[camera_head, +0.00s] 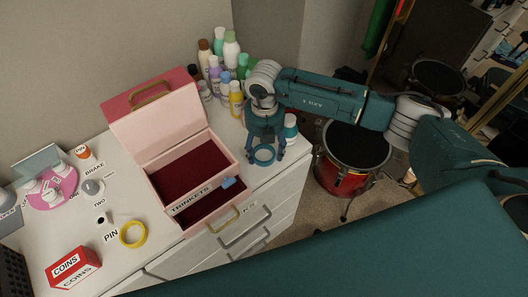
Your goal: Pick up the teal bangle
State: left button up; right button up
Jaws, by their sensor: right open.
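The teal bangle (263,163) shows as a ring on the right part of the white dresser top, to the right of the pink box. My right gripper (265,152) reaches down over it from the right arm. Its fingers are spread, one on each side of the ring. I cannot tell whether either finger touches the bangle. The gripper body partly hides the area behind the ring. My left gripper is not in view.
An open pink box (159,177) labelled TRINKETS stands left of the gripper. Several bottles (231,50) stand behind it, and a white-and-teal bottle (290,128) is close on the right. A yellow bangle (133,245) and a red COINS box (74,268) lie left. A red drum (345,182) stands beyond.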

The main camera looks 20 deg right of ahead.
jog(key=shift+w, duration=0.1)
jog(key=c, duration=0.7)
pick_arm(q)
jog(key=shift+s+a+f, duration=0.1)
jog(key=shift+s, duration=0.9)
pick_arm(e)
jog(key=shift+r, duration=0.1)
